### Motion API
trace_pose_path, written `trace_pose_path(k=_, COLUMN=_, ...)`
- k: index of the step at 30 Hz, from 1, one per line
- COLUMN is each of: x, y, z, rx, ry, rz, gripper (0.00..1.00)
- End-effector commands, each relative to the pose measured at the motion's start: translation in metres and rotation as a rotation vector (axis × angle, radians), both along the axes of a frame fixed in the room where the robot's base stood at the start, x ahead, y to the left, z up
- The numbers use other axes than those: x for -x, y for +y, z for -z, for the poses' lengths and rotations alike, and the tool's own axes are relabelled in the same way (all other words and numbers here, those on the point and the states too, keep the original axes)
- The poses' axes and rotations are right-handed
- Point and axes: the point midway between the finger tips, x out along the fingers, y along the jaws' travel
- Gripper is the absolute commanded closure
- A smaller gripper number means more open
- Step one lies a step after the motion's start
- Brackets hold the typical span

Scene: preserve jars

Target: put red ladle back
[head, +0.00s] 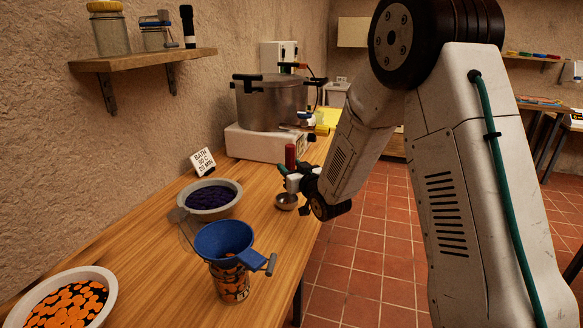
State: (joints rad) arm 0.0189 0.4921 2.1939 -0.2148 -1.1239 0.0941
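The red ladle shows as an upright red handle (290,156) with a round metal bowl (286,202) below it. My gripper (294,181) is around the ladle between handle top and bowl and appears shut on it, though the fingers are small and partly hidden. The ladle is over the right edge area of the wooden worktop (255,228), right of the bowl of dark purple contents (210,197). I cannot tell whether the ladle's bowl touches the wood.
A blue funnel (224,240) sits on a glass jar (230,282) of orange pieces. A bowl of orange slices (66,302) is front left. A large pot (271,103) on a white base, with small items beside it, stands behind. A sign (203,161) leans near the wall.

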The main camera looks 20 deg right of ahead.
Motion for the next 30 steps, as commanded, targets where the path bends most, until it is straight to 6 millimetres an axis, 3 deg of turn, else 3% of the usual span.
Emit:
trace_pose_path(k=11, x=0.005, y=-0.001, z=0.000, rx=0.000, ry=-0.001, rz=0.000, gripper=0.52)
trace_pose_path(k=21, x=0.059, y=-0.004, z=0.008, rx=0.000, ry=0.001, rz=0.001, gripper=0.52)
trace_pose_path(k=30, x=0.079, y=-0.007, z=0.008, rx=0.000, ry=0.000, rz=0.000, gripper=0.52)
